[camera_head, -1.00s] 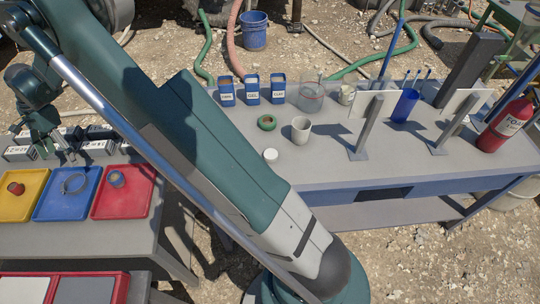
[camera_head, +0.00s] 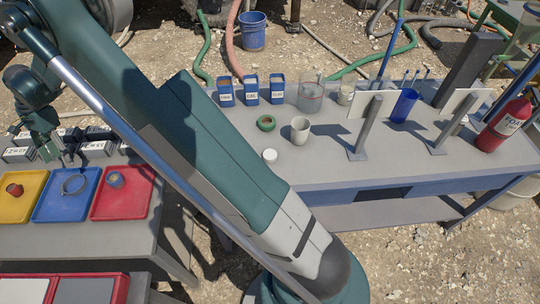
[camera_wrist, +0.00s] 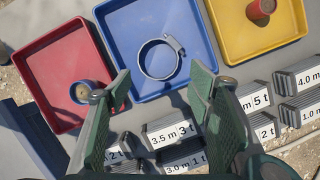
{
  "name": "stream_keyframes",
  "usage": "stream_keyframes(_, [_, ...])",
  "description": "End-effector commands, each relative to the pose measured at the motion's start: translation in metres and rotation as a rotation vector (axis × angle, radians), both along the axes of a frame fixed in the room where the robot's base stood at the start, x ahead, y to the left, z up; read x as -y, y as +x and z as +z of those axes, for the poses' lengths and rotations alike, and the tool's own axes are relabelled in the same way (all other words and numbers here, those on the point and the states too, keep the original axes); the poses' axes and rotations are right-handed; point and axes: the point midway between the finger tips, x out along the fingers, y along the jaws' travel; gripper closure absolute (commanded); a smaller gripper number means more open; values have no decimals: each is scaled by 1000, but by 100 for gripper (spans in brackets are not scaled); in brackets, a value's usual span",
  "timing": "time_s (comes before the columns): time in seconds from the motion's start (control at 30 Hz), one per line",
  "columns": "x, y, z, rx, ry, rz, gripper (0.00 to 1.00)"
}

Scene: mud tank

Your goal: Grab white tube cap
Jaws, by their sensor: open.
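A small white cap (camera_head: 270,156) lies on the long grey table, just right of my arm in the head view. It is not in the wrist view. My gripper (camera_head: 58,154) is at the far left, over the back of the tray table and well away from the cap. In the wrist view my gripper (camera_wrist: 162,90) is open with nothing between its two green fingers. The fingers point toward the blue tray (camera_wrist: 123,30), which holds a ring clamp (camera_wrist: 143,61).
Labelled grey blocks (camera_wrist: 172,131) sit below the gripper. A red tray (camera_head: 137,203) and a yellow tray (camera_head: 14,211) flank the blue one. The table's front edge is clear.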

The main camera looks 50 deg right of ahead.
Motion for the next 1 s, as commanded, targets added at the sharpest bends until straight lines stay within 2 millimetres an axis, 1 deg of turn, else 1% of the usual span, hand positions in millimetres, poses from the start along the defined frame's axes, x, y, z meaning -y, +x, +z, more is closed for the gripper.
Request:
stream_keyframes(0.07, [3,0,0,1,-1,-1,48])
stream_keyframes(0.17, [15,-2,0,4,-3,-4,48])
stream_keyframes(0.27, [37,-5,0,10,-7,-10,48])
stream_keyframes(0.37, [70,-10,0,19,-14,-17,48])
stream_keyframes(0.47, [110,-19,0,30,-23,-26,48])
stream_keyframes(0.5, [127,-24,0,35,-26,-30,48])
stream_keyframes(0.57, [155,-32,0,42,-34,-35,48])
stream_keyframes(0.6, [173,-38,0,47,-40,-40,48])
stream_keyframes(0.67, [200,-48,-1,53,-46,-45,48])
stream_keyframes(0.7, [217,-55,-1,58,-51,-47,48])
stream_keyframes(0.77, [242,-67,-2,64,-59,-53,48])
stream_keyframes(0.8, [259,-75,-2,67,-65,-56,48])
stream_keyframes(0.87, [283,-88,-3,72,-73,-62,48])
stream_keyframes(0.9, [298,-97,-3,75,-78,-65,48])
stream_keyframes(0.97, [321,-112,-4,80,-86,-69,48])
stream_keyframes(1.0, [337,-122,-5,83,-93,-74,48])
